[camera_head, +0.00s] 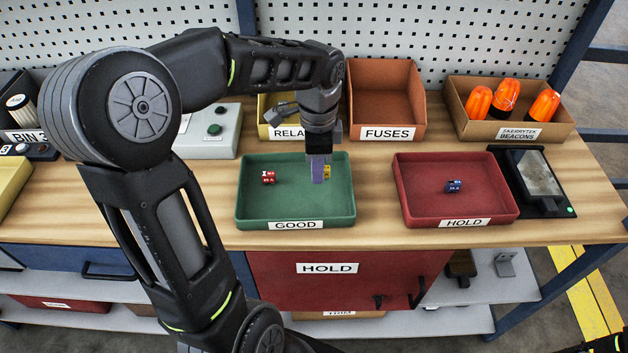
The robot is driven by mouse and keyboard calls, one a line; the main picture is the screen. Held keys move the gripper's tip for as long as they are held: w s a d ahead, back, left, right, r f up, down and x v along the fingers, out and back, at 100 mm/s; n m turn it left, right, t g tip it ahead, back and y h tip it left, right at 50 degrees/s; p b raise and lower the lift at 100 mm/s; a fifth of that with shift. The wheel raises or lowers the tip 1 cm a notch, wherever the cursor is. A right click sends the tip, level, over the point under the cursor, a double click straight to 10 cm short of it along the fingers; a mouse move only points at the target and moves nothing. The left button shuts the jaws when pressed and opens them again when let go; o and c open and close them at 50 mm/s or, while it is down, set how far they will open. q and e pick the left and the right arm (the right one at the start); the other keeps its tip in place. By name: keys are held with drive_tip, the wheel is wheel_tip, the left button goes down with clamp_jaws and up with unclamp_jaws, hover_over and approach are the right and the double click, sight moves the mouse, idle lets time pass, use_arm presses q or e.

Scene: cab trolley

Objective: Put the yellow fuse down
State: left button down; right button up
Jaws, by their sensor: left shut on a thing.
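My left gripper (321,174) reaches down from above into the right half of the green GOOD tray (248,210). It is shut on the yellow fuse (327,172), which is small and partly hidden by a purple finger. The fuse is over the tray's floor, inside its walls; I cannot tell whether it touches the floor. Two red fuses (268,178) lie in the left half of the same tray, apart from the gripper.
A red HOLD tray (410,205) with blue fuses (453,186) stands to the right. Behind are the yellow RELAYS bin (270,118), the orange FUSES bin (386,100) and a beacons box (470,120). A dark-framed device (540,180) lies at the right. Bare bench separates the trays.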

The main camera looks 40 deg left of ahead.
sight(317, 192)
use_arm(q)
drive_tip(key=shift+f, duration=0.4)
drive_tip(key=shift+f, duration=1.85)
drive_tip(key=shift+f, duration=0.2)
drive_tip(key=c, duration=1.4)
unclamp_jaws()
drive_tip(key=shift+c, duration=0.2)
drive_tip(key=shift+r, duration=0.2)
wheel_tip(317, 192, up, 12)
drive_tip(key=shift+r, duration=0.1)
